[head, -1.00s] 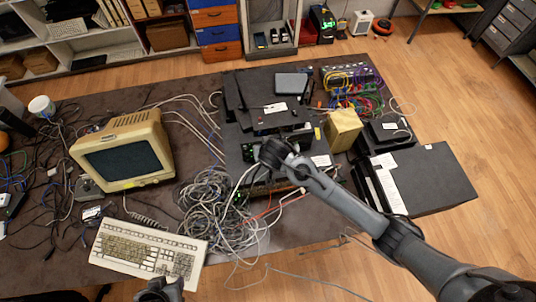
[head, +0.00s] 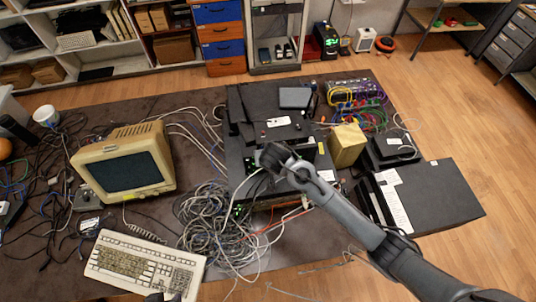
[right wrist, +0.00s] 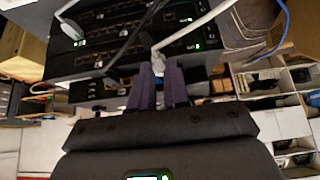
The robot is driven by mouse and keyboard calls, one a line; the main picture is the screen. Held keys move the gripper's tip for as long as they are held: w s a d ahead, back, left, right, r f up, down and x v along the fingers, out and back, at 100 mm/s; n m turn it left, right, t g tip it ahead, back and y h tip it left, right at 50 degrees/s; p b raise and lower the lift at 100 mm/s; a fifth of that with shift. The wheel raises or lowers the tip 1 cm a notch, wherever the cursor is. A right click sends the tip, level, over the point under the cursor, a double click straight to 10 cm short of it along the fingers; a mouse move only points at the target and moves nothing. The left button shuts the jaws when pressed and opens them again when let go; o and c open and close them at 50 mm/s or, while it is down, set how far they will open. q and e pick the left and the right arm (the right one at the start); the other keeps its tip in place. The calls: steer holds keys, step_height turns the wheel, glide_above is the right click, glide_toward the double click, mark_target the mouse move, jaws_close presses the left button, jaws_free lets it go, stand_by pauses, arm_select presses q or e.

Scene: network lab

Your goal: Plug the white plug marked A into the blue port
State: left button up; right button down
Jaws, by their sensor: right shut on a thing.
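My right gripper (right wrist: 158,82) is shut on a white plug (right wrist: 158,63) in the right wrist view. A light cable runs from the plug up and to the right. The gripper is in front of the black network gear (right wrist: 120,50), which has rows of ports and green lights. I cannot tell whether the plug touches a port. The letter on the plug is not legible, and I cannot pick out the blue port. In the head view the right arm's wrist (head: 275,156) is over the front of the stacked gear and hides part of it. My left gripper (head: 158,297) barely shows at the bottom edge, by the keyboard.
A heap of tangled cables (head: 205,212) lies left of the gear. A beige monitor (head: 125,165) and a keyboard (head: 145,262) stand further left. A yellowish box (head: 347,145) is on the right. Another white plug (right wrist: 70,30) shows at the upper left of the wrist view.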

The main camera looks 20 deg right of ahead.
steer(key=shift+w, duration=0.15)
stand_by(0.5)
stand_by(0.6)
steer(key=shift+w+d+p, duration=0.1)
steer(key=shift+w+p, duration=0.35)
stand_by(1.0)
steer(key=shift+w+d, duration=0.1)
steer(key=shift+w, duration=0.2)
steer(key=c, duration=1)
jaws_free()
steer(key=shift+c, duration=0.2)
